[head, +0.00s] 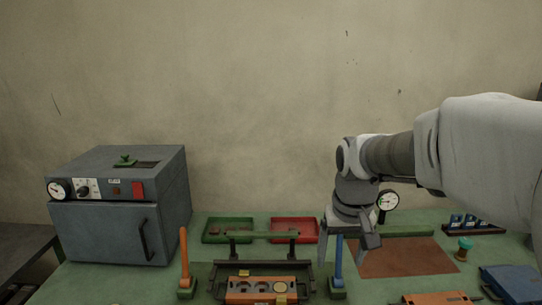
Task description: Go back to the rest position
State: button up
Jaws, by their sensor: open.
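My arm reaches in from the right. My gripper (346,246) points down above the green bench, near the blue upright post (338,264). Its fingers are apart and I see nothing held between them. Whether the fingertips are above or behind the post cannot be told from this view.
A grey oven-like box (100,235) stands at the left. A green tray (227,236) and a red tray (294,237) lie at the back. An orange block (262,297) sits in a dark frame in front, beside an orange post (184,258). A brown mat (410,262) lies at the right.

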jog(key=s+r+t, duration=0.2)
jog(key=s+t, duration=0.1)
jog(key=s, duration=1.4)
jog(key=shift+s+r, duration=0.25)
